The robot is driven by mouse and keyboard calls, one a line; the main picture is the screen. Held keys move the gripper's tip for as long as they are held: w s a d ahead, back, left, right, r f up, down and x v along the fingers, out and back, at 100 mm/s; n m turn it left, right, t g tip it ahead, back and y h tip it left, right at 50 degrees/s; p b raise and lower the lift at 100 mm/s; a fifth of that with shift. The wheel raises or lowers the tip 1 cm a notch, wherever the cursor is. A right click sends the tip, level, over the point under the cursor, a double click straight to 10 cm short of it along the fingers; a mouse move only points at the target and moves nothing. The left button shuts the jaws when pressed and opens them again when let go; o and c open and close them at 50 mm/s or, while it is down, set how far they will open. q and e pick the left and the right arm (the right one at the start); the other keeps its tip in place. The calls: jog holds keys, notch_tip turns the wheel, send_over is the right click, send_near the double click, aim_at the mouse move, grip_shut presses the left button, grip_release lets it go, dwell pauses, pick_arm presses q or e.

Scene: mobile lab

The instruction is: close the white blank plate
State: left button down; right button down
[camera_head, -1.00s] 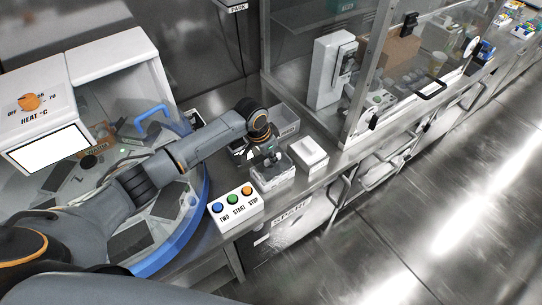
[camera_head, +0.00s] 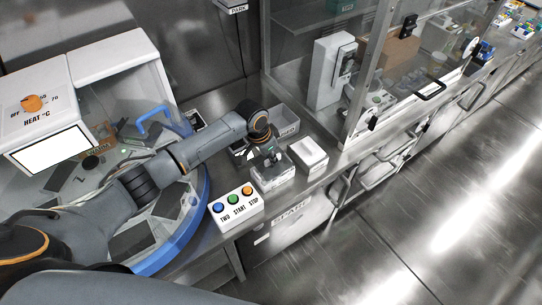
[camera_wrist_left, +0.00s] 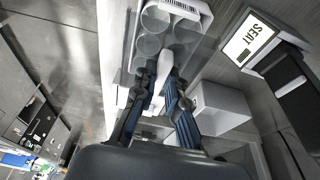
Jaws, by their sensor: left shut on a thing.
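A small whitish plate (camera_head: 271,179) sits on the steel bench in the head view, and my left gripper (camera_head: 273,159) is right over it. In the left wrist view, its round wells (camera_wrist_left: 163,22) show ahead of the fingers. My left gripper (camera_wrist_left: 163,88) is shut on a slim white piece (camera_wrist_left: 164,66) there. The fingers hide most of this piece, and I cannot tell if it is the plate's lid. Whether the plate is fully covered is also unclear. My right gripper is not in view.
A white box (camera_head: 309,154) stands close right of the plate. A grey bin (camera_head: 284,118) is behind it. A white button box (camera_head: 236,206) stands in front left. A round blue-rimmed machine (camera_head: 207,186) fills the left, and a glass cabinet (camera_head: 385,75) the right.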

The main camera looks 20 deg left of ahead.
aim_at(263, 168)
pick_arm(q)
jog(key=shift+f, duration=0.55)
dwell(0.4)
jog(key=shift+f+b, duration=0.7)
jog(key=shift+f, duration=0.35)
jog(key=c, duration=1.3)
grip_release()
jog(key=v, duration=1.2)
